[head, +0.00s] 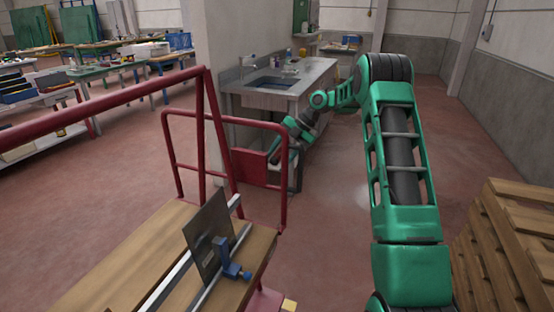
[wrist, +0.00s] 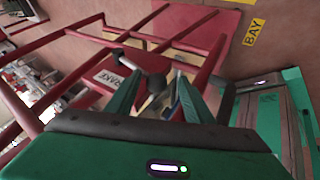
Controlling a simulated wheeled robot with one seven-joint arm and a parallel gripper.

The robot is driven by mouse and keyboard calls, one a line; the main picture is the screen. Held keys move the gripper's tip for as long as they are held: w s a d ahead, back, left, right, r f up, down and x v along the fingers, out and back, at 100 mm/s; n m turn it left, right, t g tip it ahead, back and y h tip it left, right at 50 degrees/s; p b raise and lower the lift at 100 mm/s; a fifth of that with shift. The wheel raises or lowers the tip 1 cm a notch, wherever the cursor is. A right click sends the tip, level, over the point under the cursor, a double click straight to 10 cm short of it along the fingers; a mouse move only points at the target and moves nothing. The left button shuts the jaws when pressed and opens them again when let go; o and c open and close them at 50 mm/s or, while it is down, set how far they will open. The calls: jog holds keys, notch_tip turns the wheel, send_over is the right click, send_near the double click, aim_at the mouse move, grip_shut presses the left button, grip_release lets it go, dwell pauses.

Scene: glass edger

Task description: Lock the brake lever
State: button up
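The red brake panel (head: 252,166) is on the end frame of the red trolley in the head view. In the wrist view its white label (wrist: 110,77), apparently reading BRAKE, lies left of my fingers. A dark rounded piece (wrist: 157,84), seemingly the brake lever's grip, shows between the fingers; I cannot tell whether they touch it. My gripper (wrist: 158,92) is open, its two green fingers apart on either side of that piece. In the head view my gripper (head: 279,150) is beside the panel and the lever cannot be made out.
The trolley's wooden deck (head: 130,262) carries rails, a blue clamp (head: 231,262) and an upright dark sheet (head: 209,232). Red tubes (head: 284,190) surround the panel. A sink counter (head: 280,84) stands behind, and wooden pallets (head: 505,245) are at the right. Floor between is clear.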

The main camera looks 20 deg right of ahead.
jog(key=shift+a+f, duration=0.1)
jog(key=shift+a, duration=0.05)
jog(key=w+v, duration=0.1)
jog(key=v, duration=1)
jog(key=shift+s, duration=0.35)
